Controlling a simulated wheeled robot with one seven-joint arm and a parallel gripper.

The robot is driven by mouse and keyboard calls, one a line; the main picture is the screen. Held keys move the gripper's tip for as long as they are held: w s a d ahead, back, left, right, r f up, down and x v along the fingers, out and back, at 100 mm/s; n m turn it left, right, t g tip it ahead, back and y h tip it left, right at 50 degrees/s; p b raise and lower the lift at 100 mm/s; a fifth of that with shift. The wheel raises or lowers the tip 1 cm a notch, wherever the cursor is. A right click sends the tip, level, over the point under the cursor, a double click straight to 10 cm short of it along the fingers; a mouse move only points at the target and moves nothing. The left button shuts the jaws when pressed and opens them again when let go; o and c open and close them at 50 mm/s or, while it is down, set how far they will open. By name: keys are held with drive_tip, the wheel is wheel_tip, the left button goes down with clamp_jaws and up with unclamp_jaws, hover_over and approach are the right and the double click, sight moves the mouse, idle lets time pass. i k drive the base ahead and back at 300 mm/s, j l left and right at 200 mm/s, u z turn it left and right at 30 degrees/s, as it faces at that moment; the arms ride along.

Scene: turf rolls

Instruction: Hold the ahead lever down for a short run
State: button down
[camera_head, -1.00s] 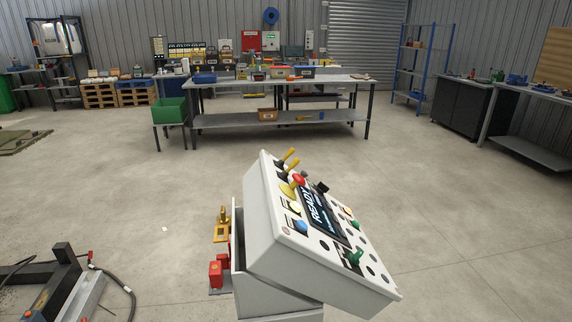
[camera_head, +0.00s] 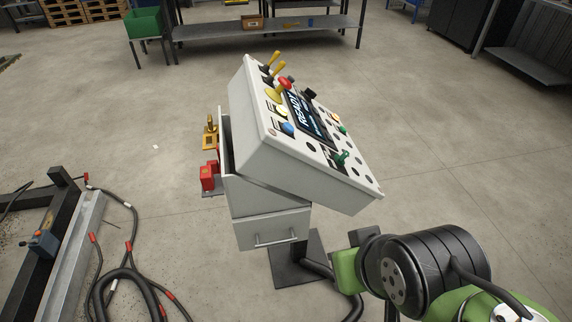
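A light grey control console (camera_head: 300,165) stands on a pedestal in the middle of the view, its sloping panel turned to the right. I cannot tell which one is the ahead lever. Between them are a red mushroom button (camera_head: 285,83) on a yellow base, a blue button (camera_head: 288,127) and a dark screen (camera_head: 308,114) reading READY. My arm shows at the lower right, right of the console and apart from it. My gripper is not in view.
A steel frame (camera_head: 88,225) and black hoses with red ends (camera_head: 130,275) lie on the floor at the lower left. Red and brass fittings (camera_head: 208,175) sit at the console's left side. A workbench (camera_head: 270,28) and green bin (camera_head: 143,22) stand behind. Floor to the right is clear.

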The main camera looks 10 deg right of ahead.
sight(266, 67)
drive_tip(key=j+u, duration=0.3)
drive_tip(key=i+j+u, duration=0.3)
drive_tip(key=j+u, duration=0.3)
drive_tip(key=j, duration=0.15)
drive_tip(key=i+j+u, duration=0.3)
drive_tip(key=i+j+z, duration=0.1)
drive_tip(key=i, duration=0.25)
drive_tip(key=i+j+z, duration=0.15)
drive_tip(key=i+j, duration=0.15)
drive_tip(key=i+l+z, duration=0.25)
drive_tip(key=i+z, duration=0.15)
drive_tip(key=i, duration=0.15)
drive_tip(key=i+z, duration=0.4)
drive_tip(key=i, duration=0.15)
drive_tip(key=i+j+z, duration=0.1)
drive_tip(key=i+z, duration=0.3)
drive_tip(key=i, duration=0.15)
drive_tip(key=i+l+z, duration=0.15)
drive_tip(key=i+z, duration=0.7)
drive_tip(key=i+j+z, duration=0.15)
drive_tip(key=i+z, duration=0.25)
drive_tip(key=i+j+z, duration=0.2)
drive_tip(key=z, duration=0.25)
drive_tip(key=i+j+z, duration=0.25)
drive_tip(key=i, duration=0.2)
drive_tip(key=l, duration=0.1)
